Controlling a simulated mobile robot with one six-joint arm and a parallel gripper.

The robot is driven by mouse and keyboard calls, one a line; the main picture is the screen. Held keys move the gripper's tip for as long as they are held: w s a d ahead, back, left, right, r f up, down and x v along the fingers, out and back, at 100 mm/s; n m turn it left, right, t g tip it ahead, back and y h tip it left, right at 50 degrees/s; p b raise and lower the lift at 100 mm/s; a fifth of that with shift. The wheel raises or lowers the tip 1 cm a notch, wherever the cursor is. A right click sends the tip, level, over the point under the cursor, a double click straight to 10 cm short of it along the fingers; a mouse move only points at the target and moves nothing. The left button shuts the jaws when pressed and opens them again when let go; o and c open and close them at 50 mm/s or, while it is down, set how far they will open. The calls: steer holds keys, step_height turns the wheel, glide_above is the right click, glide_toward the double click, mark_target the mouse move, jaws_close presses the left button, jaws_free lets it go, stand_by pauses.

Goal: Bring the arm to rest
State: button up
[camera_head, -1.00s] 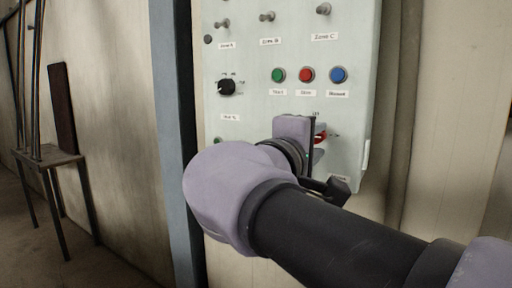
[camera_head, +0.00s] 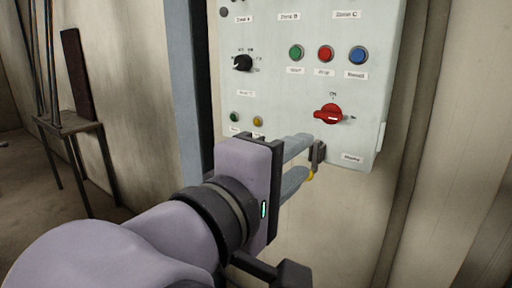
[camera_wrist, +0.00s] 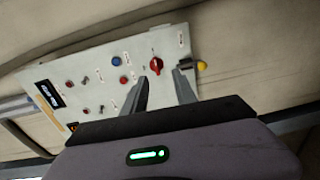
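My gripper (camera_head: 306,156) is in front of the lower part of a pale control panel (camera_head: 285,88) in the head view. Its two grey fingers are apart with nothing seen between them; the wrist view also shows my gripper (camera_wrist: 171,68) open. A small grey lever (camera_head: 319,152) with a yellow tip (camera_head: 311,176) is close by the fingertips, near the panel's lower edge. In the wrist view the yellow tip (camera_wrist: 201,66) shows just beyond the right finger. I cannot tell whether that finger touches the lever.
A red rotary knob (camera_head: 328,115) sits just above the fingers. Green (camera_head: 296,53), red (camera_head: 325,54) and blue (camera_head: 358,55) buttons and a black selector (camera_head: 242,63) are higher up. A blue-grey post (camera_head: 188,80) and a small stand (camera_head: 70,124) with rods are to the left.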

steer(key=s+d+f+m+g+y, duration=0.2)
steer(key=s+d+f+g, duration=0.15)
steer(key=d+f, duration=0.45)
steer(key=s+d+f+m+g+y, duration=0.25)
steer(key=f+g, duration=0.25)
steer(key=f, duration=0.6)
steer(key=s+a+f+m+y, duration=0.3)
steer(key=a+f+m+y, duration=0.3)
steer(key=f+m+y, duration=0.2)
steer(key=shift+s+a+m, duration=0.15)
steer(key=shift+s+m, duration=0.15)
steer(key=shift+m, duration=0.95)
